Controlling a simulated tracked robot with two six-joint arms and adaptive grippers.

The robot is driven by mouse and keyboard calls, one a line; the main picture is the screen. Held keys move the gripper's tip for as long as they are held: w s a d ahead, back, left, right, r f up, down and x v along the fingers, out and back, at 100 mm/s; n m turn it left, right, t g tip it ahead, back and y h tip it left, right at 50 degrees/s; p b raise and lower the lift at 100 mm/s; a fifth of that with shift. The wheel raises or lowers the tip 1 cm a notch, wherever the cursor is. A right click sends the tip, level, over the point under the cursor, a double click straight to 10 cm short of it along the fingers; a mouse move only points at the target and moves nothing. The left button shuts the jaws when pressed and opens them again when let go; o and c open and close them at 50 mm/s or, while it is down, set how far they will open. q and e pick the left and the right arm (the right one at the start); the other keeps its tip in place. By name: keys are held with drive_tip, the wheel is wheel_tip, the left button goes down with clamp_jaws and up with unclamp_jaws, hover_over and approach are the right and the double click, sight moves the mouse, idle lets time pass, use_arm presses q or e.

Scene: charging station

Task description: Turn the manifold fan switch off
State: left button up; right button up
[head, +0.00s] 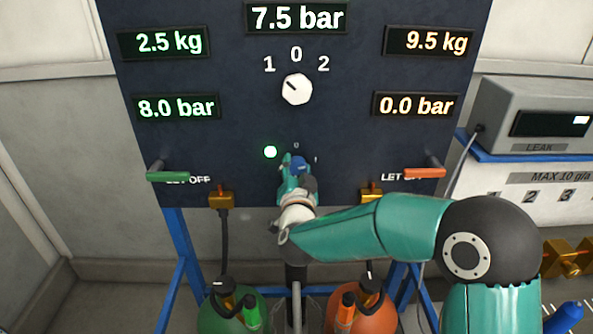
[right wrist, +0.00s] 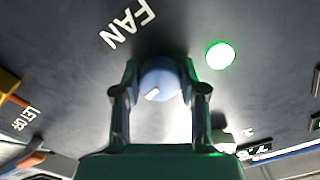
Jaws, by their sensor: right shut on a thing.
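The manifold fan switch is a round blue knob (right wrist: 160,78) with a white pointer mark, below the word FAN in the right wrist view's tilted picture. The mark points to the lower left there. My right gripper (right wrist: 158,88) is shut on the knob, one finger on each side. In the head view the gripper (head: 295,168) covers most of the knob, and a small 0 shows above it. A lit green lamp (head: 270,152) is just left of the gripper; it also glows in the right wrist view (right wrist: 220,55). My left gripper is not in view.
The dark panel (head: 240,60) carries a white selector knob (head: 296,89) with its mark toward 1. A green lever (head: 168,176) and an orange lever (head: 425,173) stick out at the sides. A green cylinder (head: 235,318) and an orange cylinder (head: 375,318) stand below.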

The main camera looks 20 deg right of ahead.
drive_tip(key=n, duration=0.3)
drive_tip(key=shift+f+n, duration=0.15)
drive_tip(key=shift+n, duration=0.15)
drive_tip(key=n, duration=0.3)
drive_tip(key=shift+n, duration=0.3)
drive_tip(key=n, duration=0.4)
drive_tip(key=shift+n+p, duration=0.3)
drive_tip(key=shift+p, duration=0.1)
drive_tip(key=shift+n+p, duration=0.5)
drive_tip(key=shift+n, duration=1.4)
drive_tip(key=o, duration=1.1)
drive_tip(key=shift+o, duration=0.2)
